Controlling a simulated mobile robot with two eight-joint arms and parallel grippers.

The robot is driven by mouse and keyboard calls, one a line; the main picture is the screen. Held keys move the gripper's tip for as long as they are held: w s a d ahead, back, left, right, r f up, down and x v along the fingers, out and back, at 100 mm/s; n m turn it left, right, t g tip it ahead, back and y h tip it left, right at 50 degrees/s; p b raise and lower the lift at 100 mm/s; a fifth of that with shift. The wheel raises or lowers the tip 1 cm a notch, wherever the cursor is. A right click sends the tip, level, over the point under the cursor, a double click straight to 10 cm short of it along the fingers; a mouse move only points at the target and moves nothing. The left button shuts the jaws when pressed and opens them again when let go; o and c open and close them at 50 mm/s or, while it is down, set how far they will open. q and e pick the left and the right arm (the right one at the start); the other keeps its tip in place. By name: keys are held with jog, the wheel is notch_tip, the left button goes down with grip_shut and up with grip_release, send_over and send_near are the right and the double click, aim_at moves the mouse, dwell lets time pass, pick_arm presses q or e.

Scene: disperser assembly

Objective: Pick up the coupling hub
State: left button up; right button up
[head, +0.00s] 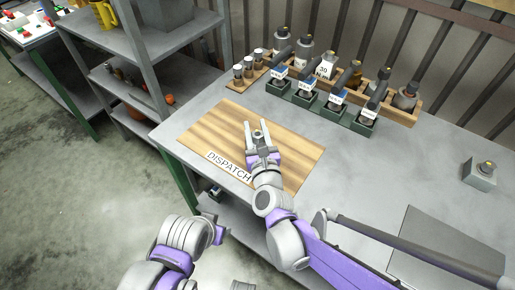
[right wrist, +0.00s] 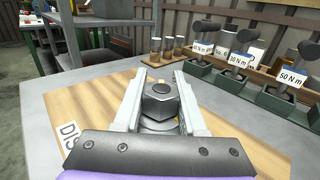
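A dark grey hexagonal metal piece with a small brass centre (right wrist: 158,94), which looks like the coupling hub, sits between the two fingers of my right gripper (right wrist: 160,78). In the head view my right gripper (head: 256,126) is over the wooden dispatch board (head: 208,125), fingers pointing toward the back and apart at the tips. My left arm shows at the lower left; its fingertips are not visible.
Green holders with labelled torque tools (head: 308,98) stand behind the board, in front of a wooden rack of bottles. A grey block with a brass top (head: 480,174) stands at the far right. A dark flat panel (head: 445,250) lies at the front right. The table middle is clear.

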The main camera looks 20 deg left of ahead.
grip_shut()
dwell(1.0)
